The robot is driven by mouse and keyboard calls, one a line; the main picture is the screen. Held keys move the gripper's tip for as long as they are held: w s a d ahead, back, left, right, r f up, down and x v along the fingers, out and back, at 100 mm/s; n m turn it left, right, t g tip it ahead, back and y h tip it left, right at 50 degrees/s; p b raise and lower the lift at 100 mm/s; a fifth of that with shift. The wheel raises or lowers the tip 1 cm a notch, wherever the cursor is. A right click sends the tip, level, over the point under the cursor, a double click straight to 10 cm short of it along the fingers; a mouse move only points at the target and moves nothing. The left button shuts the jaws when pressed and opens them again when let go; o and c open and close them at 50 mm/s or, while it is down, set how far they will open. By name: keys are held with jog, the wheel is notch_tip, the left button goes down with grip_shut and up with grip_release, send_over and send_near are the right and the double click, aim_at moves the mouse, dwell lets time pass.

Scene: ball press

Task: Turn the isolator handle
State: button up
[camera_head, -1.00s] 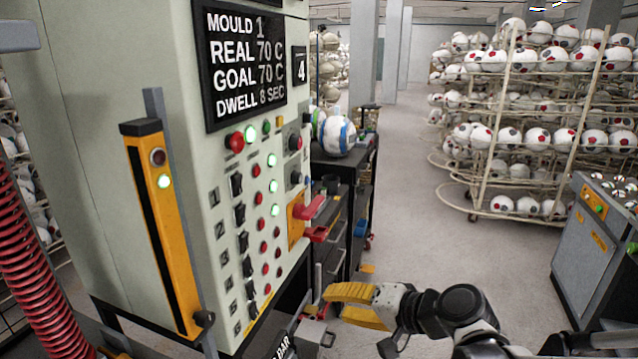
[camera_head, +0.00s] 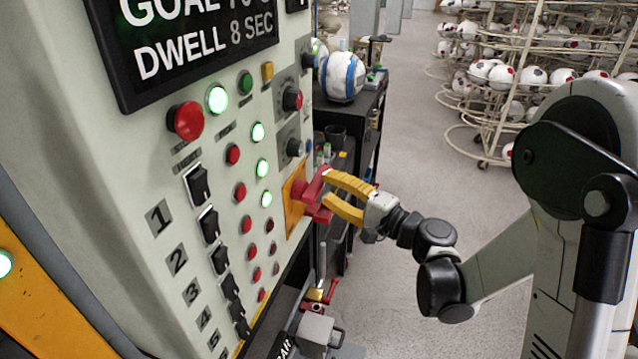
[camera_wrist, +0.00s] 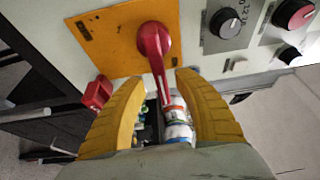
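The isolator handle is a red lever (camera_head: 309,193) on an orange plate (camera_head: 292,215) at the right edge of the press's control panel. In the wrist view the handle (camera_wrist: 153,42) hangs from its round hub near the plate's right side, and its arm points down, leaning slightly right. My gripper (camera_head: 328,187) is at the handle, its two yellow fingers spread. In the wrist view my gripper (camera_wrist: 152,92) has one finger on each side of the lever's lower arm, with gaps showing. No contact shows; the far end of the lever is partly lost against the clutter behind it.
A red block-like part (camera_wrist: 97,92) sits by the plate's lower left in the wrist view. Dark knobs (camera_wrist: 227,22) are close on the right. A dark bench (camera_head: 350,118) with a ball (camera_head: 342,77) stands behind the panel. Ball racks (camera_head: 505,75) stand beyond open floor.

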aim_at(324, 185)
jog(key=shift+x, duration=1.85)
jog(key=shift+d, duration=0.1)
grip_shut()
